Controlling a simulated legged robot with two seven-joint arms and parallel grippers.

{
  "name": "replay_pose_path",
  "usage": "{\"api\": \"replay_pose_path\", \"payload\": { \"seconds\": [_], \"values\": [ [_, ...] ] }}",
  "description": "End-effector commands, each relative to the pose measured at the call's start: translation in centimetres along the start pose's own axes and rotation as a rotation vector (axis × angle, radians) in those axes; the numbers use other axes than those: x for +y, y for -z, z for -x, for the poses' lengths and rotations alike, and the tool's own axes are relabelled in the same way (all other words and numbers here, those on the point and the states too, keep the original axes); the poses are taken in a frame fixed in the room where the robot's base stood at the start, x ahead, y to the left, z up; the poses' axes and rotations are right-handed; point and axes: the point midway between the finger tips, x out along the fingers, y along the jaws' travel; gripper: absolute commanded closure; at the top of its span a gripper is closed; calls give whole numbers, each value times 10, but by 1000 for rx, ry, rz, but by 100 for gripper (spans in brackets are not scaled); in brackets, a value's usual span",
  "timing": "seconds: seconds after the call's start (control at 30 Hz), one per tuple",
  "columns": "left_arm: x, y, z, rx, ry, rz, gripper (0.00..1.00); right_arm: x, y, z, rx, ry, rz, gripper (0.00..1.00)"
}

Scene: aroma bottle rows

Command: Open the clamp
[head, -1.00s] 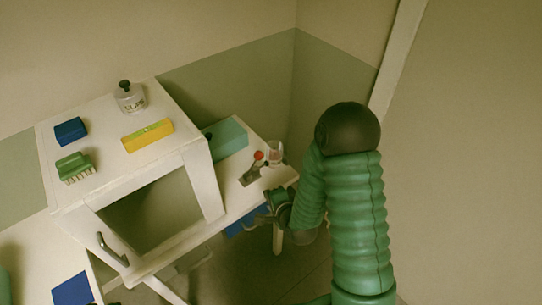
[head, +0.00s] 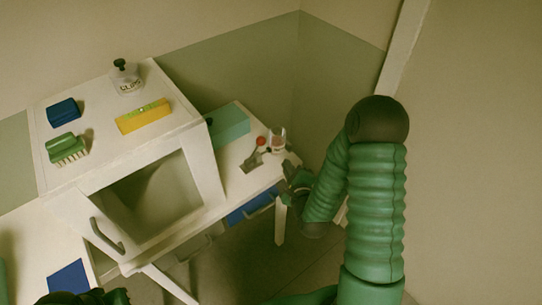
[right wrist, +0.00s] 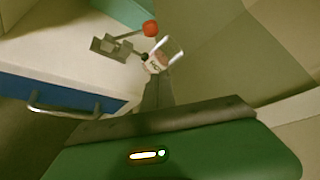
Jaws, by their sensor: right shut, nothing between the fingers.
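The clamp (head: 252,161) is a small grey metal device with a red ball on its lever (head: 261,141), on the lower white table right of the raised cabinet. In the right wrist view the clamp (right wrist: 112,46) and its red ball (right wrist: 150,28) are at the upper middle. A clear labelled glass vessel (head: 278,141) stands beside it, close to the clamp's dark tip. My right gripper (head: 291,181) is shut and empty, at the table's right edge, nearer me than the clamp. Its fingers (right wrist: 157,92) appear apart from the lever. Only a dark green part of my left arm shows at bottom left.
The white cabinet (head: 206,165) stands left of the clamp. A yellow box (head: 143,116), blue block (head: 64,112), green brush (head: 66,147) and bottle (head: 127,79) are on top. A teal box (head: 228,124) lies behind the clamp. A blue drawer (head: 252,207) is below.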

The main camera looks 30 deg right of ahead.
Motion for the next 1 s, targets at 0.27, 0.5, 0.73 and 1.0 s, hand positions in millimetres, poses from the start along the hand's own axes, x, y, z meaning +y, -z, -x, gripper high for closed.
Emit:
{"api": "replay_pose_path", "payload": {
  "seconds": [0.27, 0.5, 0.73, 1.0],
  "values": [
    [0, -8, -33, 0, 0, 0, 100, 2, 0, -43, 0, 0, 0, 100],
    [0, -7, -28, 0, 0, 0, 100, 0, -14, -84, -4, -3, 2, 100],
    [0, -6, -25, 0, 0, 0, 100, 1, -38, -90, -1, -2, 2, 100],
    [0, -6, -25, 0, 0, 0, 100, 2, -39, -91, 1, -2, 1, 100]
  ]
}}
